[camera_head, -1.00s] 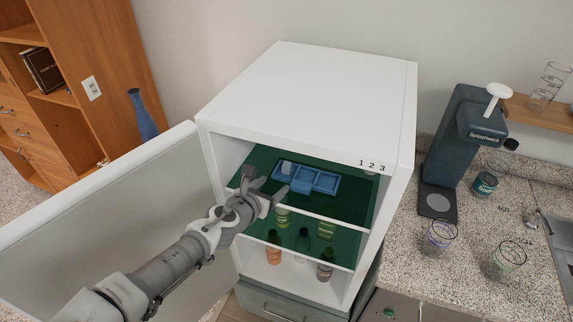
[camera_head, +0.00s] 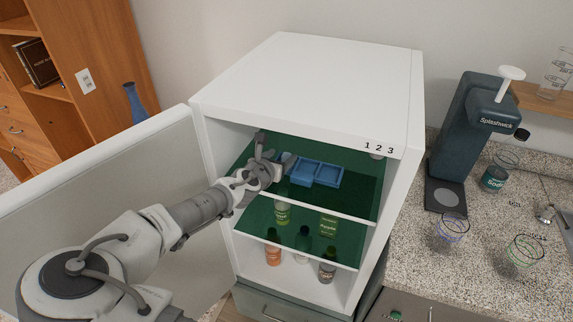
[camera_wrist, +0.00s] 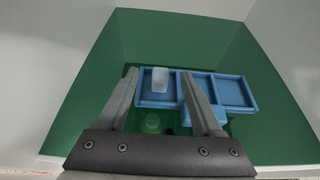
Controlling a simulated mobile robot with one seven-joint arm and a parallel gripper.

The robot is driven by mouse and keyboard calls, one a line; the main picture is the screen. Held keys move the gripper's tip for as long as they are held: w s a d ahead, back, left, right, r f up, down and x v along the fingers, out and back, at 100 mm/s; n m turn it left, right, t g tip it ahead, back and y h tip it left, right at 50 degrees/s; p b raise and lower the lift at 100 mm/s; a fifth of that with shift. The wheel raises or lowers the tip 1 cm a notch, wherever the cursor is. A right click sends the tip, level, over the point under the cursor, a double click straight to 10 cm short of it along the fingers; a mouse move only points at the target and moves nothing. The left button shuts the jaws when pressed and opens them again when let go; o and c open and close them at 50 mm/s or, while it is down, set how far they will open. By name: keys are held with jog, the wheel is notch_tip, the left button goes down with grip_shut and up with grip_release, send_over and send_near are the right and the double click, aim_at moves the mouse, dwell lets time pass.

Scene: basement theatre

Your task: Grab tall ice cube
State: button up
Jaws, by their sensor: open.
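The tall ice cube (camera_wrist: 160,79) is a pale, whitish block standing in the left compartment of a blue tray (camera_wrist: 234,92) in the wrist view. In the head view the cube is hidden behind my gripper, while the blue tray (camera_head: 327,176) shows on the fridge's green upper shelf. My gripper (camera_wrist: 158,74) is open and empty, with its fingers spread to either side of the cube in the picture. The fingers reach over the near part of the tray; I cannot tell whether they are level with the cube. In the head view my gripper (camera_head: 269,152) is inside the fridge.
The white fridge (camera_head: 310,85) has its door (camera_head: 110,200) open at left, beside my arm. Several bottles stand below the upper shelf, including an orange one (camera_head: 273,254). Fridge walls bound the space on both sides. A drink machine (camera_head: 470,140) stands at right.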

aim_at(286, 156)
jog(key=shift+w+d+f+b, duration=0.2)
jog(key=shift+w+f+b, duration=0.1)
jog(key=shift+f+b, duration=0.1)
jog(key=b+x, duration=0.1)
jog(key=x, duration=0.1)
jog(key=b+x, duration=0.1)
jog(key=x, duration=0.1)
jog(key=shift+s+f+b, duration=0.15)
jog(key=shift+f+b, duration=0.15)
jog(key=shift+b, duration=0.1)
jog(key=shift+w+d, duration=0.1)
jog(key=shift+w, duration=0.15)
grip_shut()
